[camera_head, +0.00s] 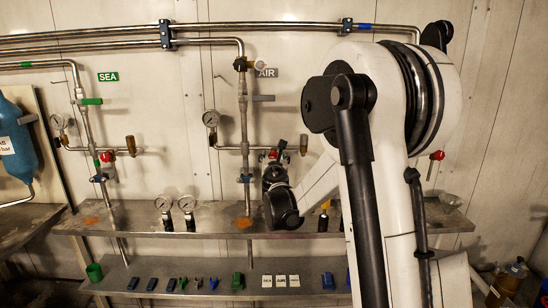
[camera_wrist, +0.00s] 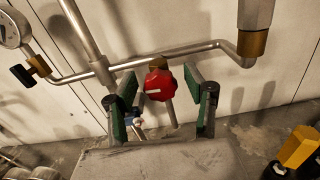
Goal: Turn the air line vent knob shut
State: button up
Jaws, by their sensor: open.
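The red air line vent knob (camera_wrist: 158,84) sits on a brass fitting on the bare metal pipe in the wrist view, with a pale line across its face. My gripper (camera_wrist: 161,100) is open, with one green-padded finger to the left of the knob and one to the right. Gaps show between the knob and both fingers, and I cannot tell how deep the fingertips reach. In the head view my gripper (camera_head: 277,160) is at the air line, below the AIR sign (camera_head: 266,72), and mostly hides the knob; a little red shows there.
A pressure gauge (camera_head: 211,119) and brass fitting (camera_head: 304,144) flank the gripper on the air line. The sea line has its own red knob (camera_head: 106,156) at left. A metal shelf (camera_head: 215,220) below carries loose gauges (camera_head: 187,204). A yellow-and-black item (camera_wrist: 298,147) is lower right.

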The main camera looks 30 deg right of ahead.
jog(key=shift+w, duration=0.1)
jog(key=shift+c, duration=0.2)
grip_shut()
jog(key=m+b, duration=0.1)
jog(key=m, duration=0.3)
jog(key=shift+d+m, duration=0.1)
jog(key=shift+m, duration=0.3)
jog(key=shift+o, duration=0.2)
grip_release()
jog(key=v, duration=1.2)
